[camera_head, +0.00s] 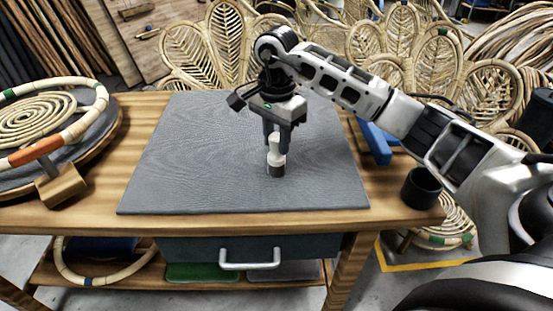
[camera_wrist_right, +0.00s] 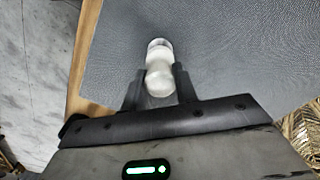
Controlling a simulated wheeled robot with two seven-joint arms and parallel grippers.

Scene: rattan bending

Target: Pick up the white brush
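The white brush (camera_head: 276,156) stands upright on the grey mat (camera_head: 190,165), its dark end down near the mat. My right gripper (camera_head: 277,148) comes down over it from above, with one finger on each side of its upper part. In the right wrist view, the white brush (camera_wrist_right: 159,62) lies between the two dark fingers of my right gripper (camera_wrist_right: 159,82). Both fingers sit flush against its sides, with no clear gap. My left gripper is not in view.
A black cup (camera_head: 421,188) stands at the table's right edge, with a blue object (camera_head: 377,143) behind it. A rattan coil on a round board (camera_head: 112,128) fills the left side. A drawer (camera_head: 200,247) hangs under the tabletop. Most of the mat is clear.

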